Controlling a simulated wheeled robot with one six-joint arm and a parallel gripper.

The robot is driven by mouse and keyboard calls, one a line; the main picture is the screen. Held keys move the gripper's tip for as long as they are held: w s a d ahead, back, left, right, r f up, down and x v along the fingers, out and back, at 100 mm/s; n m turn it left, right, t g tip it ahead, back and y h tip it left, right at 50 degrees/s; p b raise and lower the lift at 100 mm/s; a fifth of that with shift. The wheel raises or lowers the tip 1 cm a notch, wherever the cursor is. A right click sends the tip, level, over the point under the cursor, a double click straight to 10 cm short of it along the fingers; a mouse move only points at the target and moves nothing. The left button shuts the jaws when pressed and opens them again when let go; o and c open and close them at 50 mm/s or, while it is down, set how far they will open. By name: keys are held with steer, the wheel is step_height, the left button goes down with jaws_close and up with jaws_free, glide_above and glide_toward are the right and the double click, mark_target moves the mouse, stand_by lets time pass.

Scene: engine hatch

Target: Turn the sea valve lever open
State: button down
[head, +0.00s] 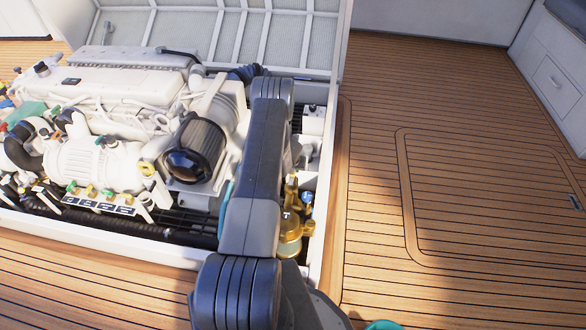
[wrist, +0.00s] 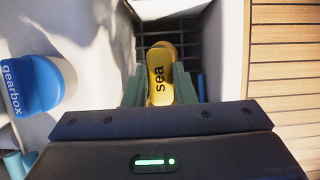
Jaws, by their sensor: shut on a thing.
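The sea valve lever (wrist: 160,78) is yellow with the word "sea" on it, in the middle of the wrist view. My gripper (wrist: 159,86) has its greenish fingers on either side of the lever and is shut on it. The lever points lengthwise, toward the gripper's body, in the wrist view. The valve body under it is mostly hidden. In the head view my arm crosses the hatch and hides the gripper and lever.
A white engine (head: 110,110) fills the hatch. A brass fitting (head: 290,228) stands by the hatch's right wall. Open wooden deck (head: 470,200) lies to the right.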

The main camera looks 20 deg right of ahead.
mark_target(291, 181)
steer(key=c, duration=1.2)
jaws_free()
steer(key=shift+a, duration=0.1)
steer(key=shift+r+b, duration=0.1)
steer(key=shift+b, duration=0.2)
steer(key=shift+b+v, duration=0.8)
steer(key=shift+b, duration=0.45)
steer(key=v, duration=1.2)
